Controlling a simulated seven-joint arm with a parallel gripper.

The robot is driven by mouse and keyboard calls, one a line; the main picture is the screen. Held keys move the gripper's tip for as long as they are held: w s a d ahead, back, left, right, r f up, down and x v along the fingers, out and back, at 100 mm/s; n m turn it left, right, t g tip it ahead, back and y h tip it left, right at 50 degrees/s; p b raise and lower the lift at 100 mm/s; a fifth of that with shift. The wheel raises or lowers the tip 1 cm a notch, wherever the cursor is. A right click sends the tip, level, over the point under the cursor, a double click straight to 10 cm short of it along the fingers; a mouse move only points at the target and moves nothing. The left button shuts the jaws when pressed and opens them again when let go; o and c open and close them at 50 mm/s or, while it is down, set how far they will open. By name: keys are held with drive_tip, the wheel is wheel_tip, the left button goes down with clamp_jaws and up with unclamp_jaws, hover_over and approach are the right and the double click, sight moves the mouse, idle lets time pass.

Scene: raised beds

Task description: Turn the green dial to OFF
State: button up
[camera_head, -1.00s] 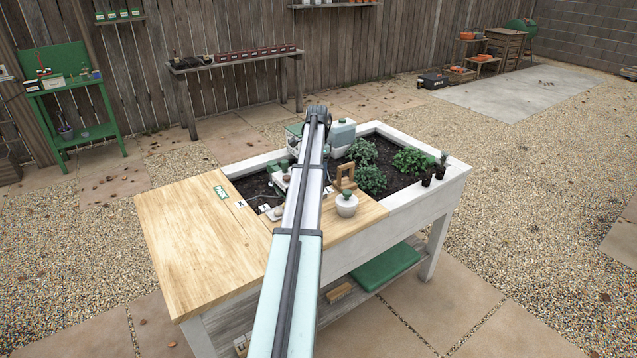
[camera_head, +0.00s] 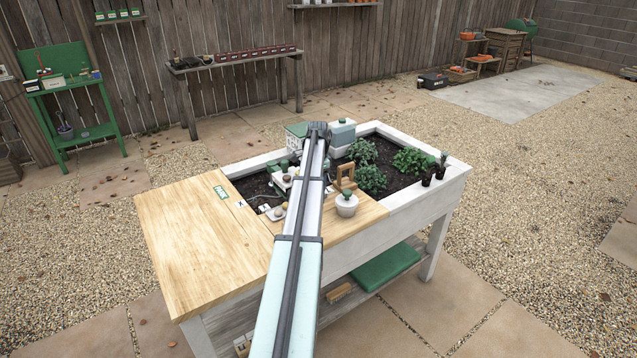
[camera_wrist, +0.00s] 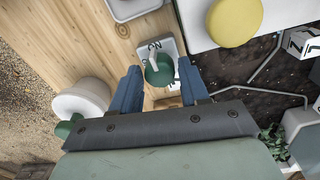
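The green dial (camera_wrist: 160,70) shows in the wrist view on a pale plate (camera_wrist: 169,47) set on wood. A pale pointer on it points up toward the letters "ON". Another small mark right of the dial is partly covered, and I cannot read it. My gripper (camera_wrist: 158,82) is open, with one blue finger left of the dial and one right of it. The dial's top lies near the gap between the fingertips. I cannot tell whether either finger touches it. In the head view my arm hides the dial and the gripper.
A white pot with a green knob (camera_wrist: 82,103) stands left of the gripper in the wrist view. A yellow disc (camera_wrist: 235,20) lies on a white surface at top right. Numbered blocks (camera_wrist: 301,42) stand over dark soil. A small wooden frame (camera_head: 346,177) stands on the planter.

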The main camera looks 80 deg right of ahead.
drive_tip(key=c, duration=0.7)
drive_tip(key=shift+n, duration=0.3)
drive_tip(key=n, duration=0.3)
drive_tip(key=shift+n, duration=0.4)
drive_tip(key=n, duration=0.4)
drive_tip(key=shift+n, duration=0.3)
drive_tip(key=n, duration=0.4)
drive_tip(key=shift+n+h, duration=0.3)
drive_tip(key=shift+n, duration=2.1)
